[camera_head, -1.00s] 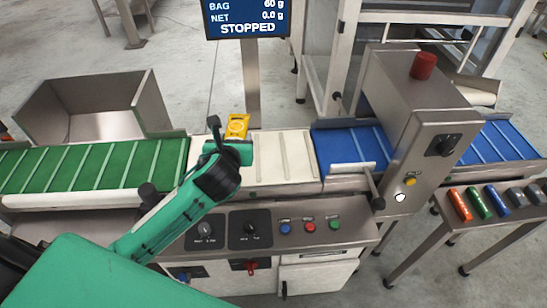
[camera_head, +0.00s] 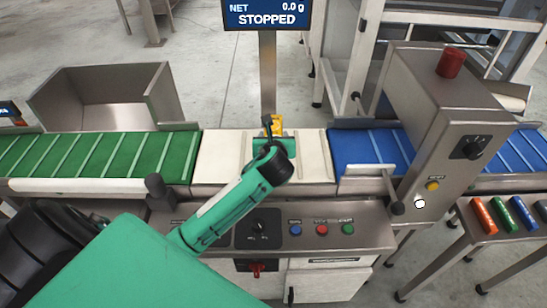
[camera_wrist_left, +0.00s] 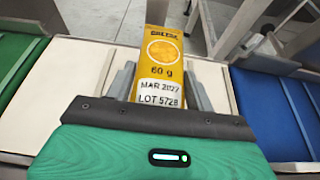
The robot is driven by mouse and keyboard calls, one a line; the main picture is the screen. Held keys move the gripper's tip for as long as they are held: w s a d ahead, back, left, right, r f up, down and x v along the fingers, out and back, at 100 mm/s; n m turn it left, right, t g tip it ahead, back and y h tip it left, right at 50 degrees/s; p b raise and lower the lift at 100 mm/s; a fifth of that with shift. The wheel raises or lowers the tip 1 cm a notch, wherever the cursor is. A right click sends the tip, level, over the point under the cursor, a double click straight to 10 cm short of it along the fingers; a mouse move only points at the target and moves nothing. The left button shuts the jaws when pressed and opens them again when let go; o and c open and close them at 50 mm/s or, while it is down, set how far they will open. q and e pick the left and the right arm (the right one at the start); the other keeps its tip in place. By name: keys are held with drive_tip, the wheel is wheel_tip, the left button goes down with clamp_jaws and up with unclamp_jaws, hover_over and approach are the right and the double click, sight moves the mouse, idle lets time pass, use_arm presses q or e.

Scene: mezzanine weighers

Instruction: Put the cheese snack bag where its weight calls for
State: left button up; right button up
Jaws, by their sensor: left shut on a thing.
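The yellow cheese snack bag (camera_wrist_left: 163,60) is held between the fingers of my left gripper (camera_wrist_left: 162,85). Its print reads 60 g, MAR 2027 and LOT 5728 in the left wrist view. In the head view the bag (camera_head: 275,122) shows as a small yellow patch beyond my left gripper (camera_head: 274,138), over the white weighing belt (camera_head: 222,158). I cannot tell whether the bag touches the belt. The display (camera_head: 266,14) reads NET 0.0 g and STOPPED. My right gripper is not in view.
A green belt (camera_head: 105,155) runs left, with a steel bin (camera_head: 100,95) behind it. A blue belt (camera_head: 365,150) runs right into a steel housing with a red knob (camera_head: 451,64). Blue, red and green buttons (camera_head: 321,230) sit on the front panel. Coloured cylinders (camera_head: 503,214) lie on a side table.

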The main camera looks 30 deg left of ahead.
use_arm(q)
wheel_tip(320, 180, down, 8)
drive_tip(key=shift+f+b, duration=0.1)
drive_tip(key=shift+b, duration=0.4)
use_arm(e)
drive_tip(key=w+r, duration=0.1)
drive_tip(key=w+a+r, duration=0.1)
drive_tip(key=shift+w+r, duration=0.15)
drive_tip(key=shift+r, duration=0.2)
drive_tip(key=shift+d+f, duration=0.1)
use_arm(q)
drive_tip(key=o, duration=1)
